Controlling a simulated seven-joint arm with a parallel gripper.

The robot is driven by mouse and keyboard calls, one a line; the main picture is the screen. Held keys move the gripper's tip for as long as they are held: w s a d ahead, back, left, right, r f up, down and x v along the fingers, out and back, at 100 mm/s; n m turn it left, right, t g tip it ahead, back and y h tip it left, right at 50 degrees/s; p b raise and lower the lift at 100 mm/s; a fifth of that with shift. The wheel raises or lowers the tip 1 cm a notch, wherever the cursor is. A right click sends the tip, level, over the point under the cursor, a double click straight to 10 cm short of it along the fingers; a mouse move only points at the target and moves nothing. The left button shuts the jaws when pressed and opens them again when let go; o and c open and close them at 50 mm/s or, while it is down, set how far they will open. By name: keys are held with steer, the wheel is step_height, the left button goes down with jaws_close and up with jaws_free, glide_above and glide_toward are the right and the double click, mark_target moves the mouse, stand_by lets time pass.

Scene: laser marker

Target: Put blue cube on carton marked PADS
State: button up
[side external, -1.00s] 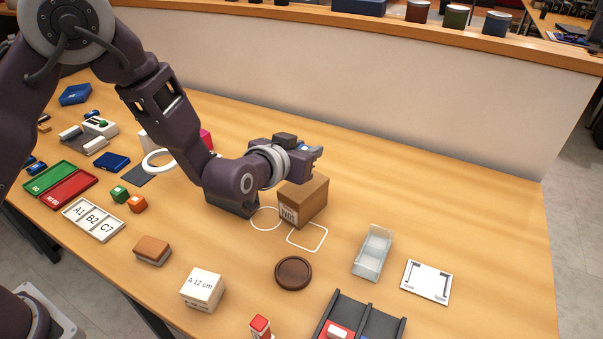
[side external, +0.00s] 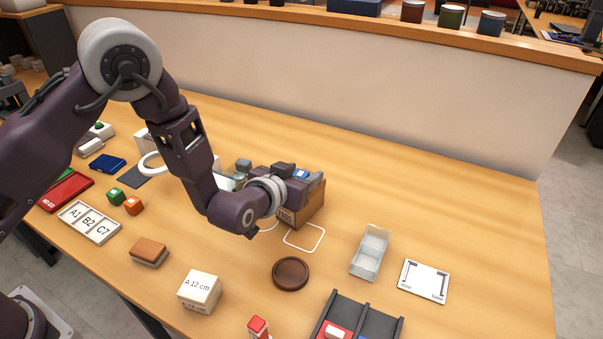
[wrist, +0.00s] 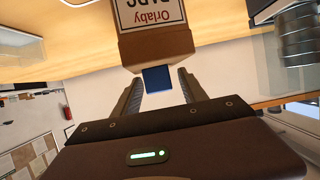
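The blue cube (wrist: 157,79) sits between my fingertips in the wrist view. In the side external view it shows as a small blue patch (side external: 301,174), partly hidden by my gripper. The brown carton marked PADS (side external: 286,216) stands upright on the table, its upper part partly covered by my gripper. Its label appears upside down in the wrist view (wrist: 154,14).
White outlines (side external: 305,237) mark the table beside the carton. A round brown dish (side external: 291,274), a clear tray (side external: 370,252) and a white bracketed plate (side external: 424,281) stand to the right. A box marked A 12 cm (side external: 199,291) is nearer. The table behind the carton is clear.

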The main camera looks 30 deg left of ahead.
steer(key=shift+r, duration=0.2)
steer(key=v, duration=1.2)
steer(key=s+a+r+g+h, duration=0.1)
steer(key=s+a+r+g, duration=0.15)
steer(key=r, duration=0.35)
steer(key=s+a+r+g+h, duration=0.1)
steer(key=s+a+r+g, duration=0.1)
steer(key=s+r, duration=0.25)
steer(key=s+a+r+g+y, duration=0.1)
steer(key=s+a, duration=0.4)
steer(key=s, duration=0.5)
steer(key=s+a+r+g+y, duration=0.1)
steer(key=s+a+r+g, duration=0.1)
steer(key=s+a, duration=0.3)
steer(key=s, duration=0.4)
steer(key=shift+s+a+r, duration=0.15)
steer(key=shift+s+a, duration=0.05)
steer(key=shift+s, duration=0.2)
